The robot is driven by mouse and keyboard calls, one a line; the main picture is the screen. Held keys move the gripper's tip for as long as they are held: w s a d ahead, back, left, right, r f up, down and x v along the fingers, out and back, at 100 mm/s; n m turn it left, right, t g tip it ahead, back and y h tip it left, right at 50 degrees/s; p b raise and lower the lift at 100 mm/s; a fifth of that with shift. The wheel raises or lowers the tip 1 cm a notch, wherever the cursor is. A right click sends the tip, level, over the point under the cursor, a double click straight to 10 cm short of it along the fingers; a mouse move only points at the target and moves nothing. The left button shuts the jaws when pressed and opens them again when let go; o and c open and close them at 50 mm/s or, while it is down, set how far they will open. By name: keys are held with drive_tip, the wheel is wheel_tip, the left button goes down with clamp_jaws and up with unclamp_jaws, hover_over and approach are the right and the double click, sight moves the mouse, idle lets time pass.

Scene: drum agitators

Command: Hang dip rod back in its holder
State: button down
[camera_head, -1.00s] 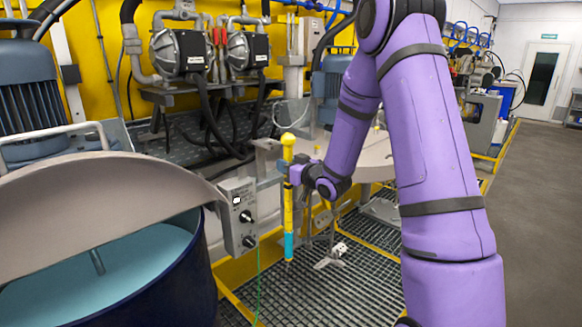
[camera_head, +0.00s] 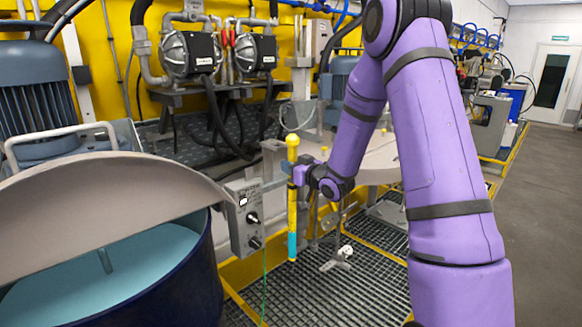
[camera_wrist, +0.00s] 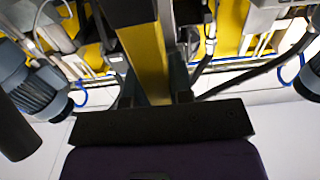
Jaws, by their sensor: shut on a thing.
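The dip rod (camera_head: 292,215) is a slim yellow rod with a round yellow knob on top, dark bands and a blue-green lower part. It hangs upright above the floor grating. My gripper (camera_head: 295,174) is shut on its upper part, below the knob. In the wrist view, the rod is a broad yellow bar (camera_wrist: 146,55) right in front of my gripper. A grey bracket (camera_head: 273,155) shows just left of the rod; I cannot tell whether it is the holder or whether the rod touches it.
An open blue drum (camera_head: 170,290) with a raised beige lid (camera_head: 100,205) stands at left. A grey control box (camera_head: 244,217) is beside it. A metal agitator (camera_head: 337,260) is right of the rod. Pumps (camera_head: 190,54) line the yellow wall. Open floor (camera_head: 540,200) lies at right.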

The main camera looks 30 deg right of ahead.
sight(268, 159)
drive_tip(key=shift+w, duration=0.1)
drive_tip(key=shift+x, duration=1.15)
drive_tip(key=shift+w+a, duration=0.1)
drive_tip(key=shift+w, duration=0.05)
drive_tip(key=shift+x, duration=2.1)
drive_tip(key=shift+f, duration=0.2)
drive_tip(key=shift+f, duration=0.35)
